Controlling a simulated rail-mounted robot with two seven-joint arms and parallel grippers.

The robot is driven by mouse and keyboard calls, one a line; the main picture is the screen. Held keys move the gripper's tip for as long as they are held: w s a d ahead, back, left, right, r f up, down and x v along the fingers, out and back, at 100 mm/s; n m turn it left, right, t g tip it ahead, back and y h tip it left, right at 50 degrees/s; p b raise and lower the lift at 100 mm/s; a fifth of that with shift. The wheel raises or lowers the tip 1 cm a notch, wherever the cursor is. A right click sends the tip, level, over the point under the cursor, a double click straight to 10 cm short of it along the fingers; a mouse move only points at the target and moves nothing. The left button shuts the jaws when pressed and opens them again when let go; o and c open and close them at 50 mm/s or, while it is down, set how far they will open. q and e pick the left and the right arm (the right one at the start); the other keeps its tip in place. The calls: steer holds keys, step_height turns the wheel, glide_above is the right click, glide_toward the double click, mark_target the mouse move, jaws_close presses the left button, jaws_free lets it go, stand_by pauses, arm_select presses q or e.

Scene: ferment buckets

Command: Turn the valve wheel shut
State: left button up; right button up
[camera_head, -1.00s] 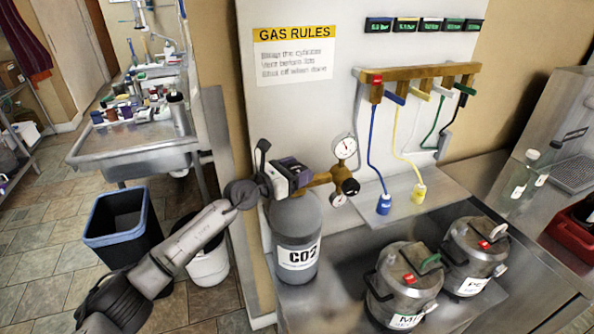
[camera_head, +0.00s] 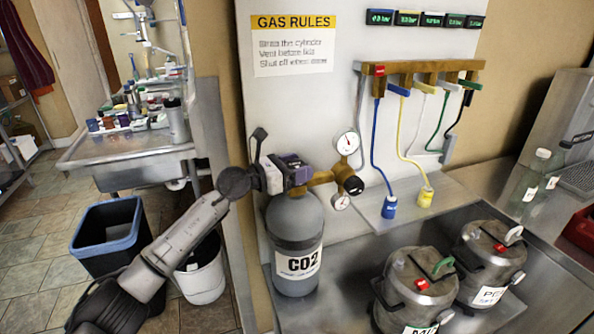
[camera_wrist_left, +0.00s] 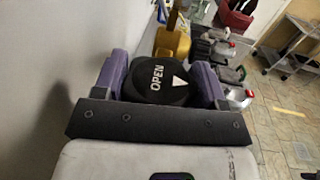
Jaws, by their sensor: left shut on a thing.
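The valve wheel is a black round knob (camera_wrist_left: 160,83) in the left wrist view, marked "OPEN" with a white arrow. My left gripper (camera_wrist_left: 160,88) has its two purple fingers on either side of the knob and is shut on it. In the head view, my left gripper (camera_head: 288,172) is at the top of the grey CO2 cylinder (camera_head: 297,235) and hides the wheel there. The brass regulator (camera_head: 325,177) with two gauges extends to the right of the gripper. My right gripper is not in view.
A brass manifold (camera_head: 415,67) with coloured hoses hangs on the panel to the right. Two metal kegs (camera_head: 415,285) stand on the steel counter (camera_head: 345,270). A blue-rimmed bin (camera_head: 105,245) and a white bucket (camera_head: 205,272) are on the floor at left.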

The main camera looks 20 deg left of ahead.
arm_select(q)
steer(key=shift+f, duration=0.1)
steer(key=o, duration=0.9)
steer(key=shift+b+v, duration=0.8)
steer(key=shift+v, duration=6.15)
